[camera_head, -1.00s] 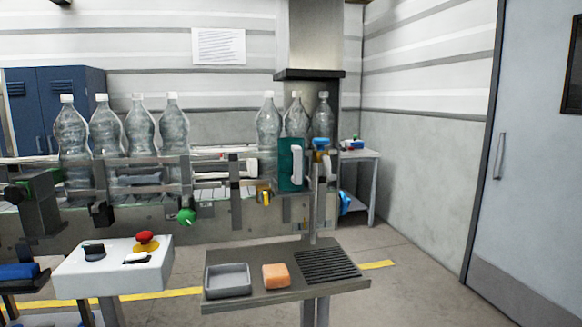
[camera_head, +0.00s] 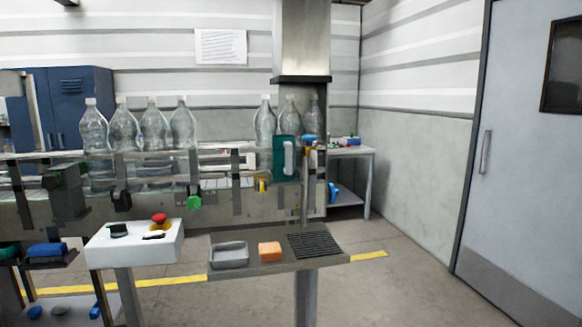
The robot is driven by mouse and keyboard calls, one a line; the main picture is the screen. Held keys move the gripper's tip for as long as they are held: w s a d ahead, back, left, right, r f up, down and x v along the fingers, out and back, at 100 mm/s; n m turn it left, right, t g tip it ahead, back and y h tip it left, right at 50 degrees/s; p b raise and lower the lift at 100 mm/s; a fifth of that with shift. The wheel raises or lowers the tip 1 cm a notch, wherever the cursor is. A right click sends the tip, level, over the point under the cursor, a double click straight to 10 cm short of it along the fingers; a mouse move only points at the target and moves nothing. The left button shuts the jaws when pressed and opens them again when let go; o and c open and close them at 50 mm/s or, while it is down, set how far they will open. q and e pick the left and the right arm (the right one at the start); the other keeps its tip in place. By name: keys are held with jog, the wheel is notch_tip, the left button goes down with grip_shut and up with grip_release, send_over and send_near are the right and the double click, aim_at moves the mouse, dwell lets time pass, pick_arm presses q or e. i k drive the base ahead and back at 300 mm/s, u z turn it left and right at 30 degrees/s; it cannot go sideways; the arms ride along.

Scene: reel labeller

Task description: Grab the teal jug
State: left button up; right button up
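A teal upright shape with a pale handle (camera_head: 284,157) stands at the conveyor's right part, below the metal hood. It could be the teal jug, but I cannot tell it from a part of the machine. A smaller teal item (camera_head: 8,250) is cut off by the left edge, beside a blue item on a cart, and its form is unclear. Neither of my grippers is in view, and nothing is held in sight.
A white control box (camera_head: 105,250) with a red button and a grey shelf (camera_head: 285,262) stand in front of the conveyor. The shelf bears a grey tray (camera_head: 229,262) and an orange block (camera_head: 270,252). Clear bottles line the conveyor. Open floor lies at the right, before a door (camera_head: 515,170).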

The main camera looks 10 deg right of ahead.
aim_at(284, 147)
jog(key=u, duration=0.5)
jog(key=i, duration=1.75)
jog(key=z, duration=0.65)
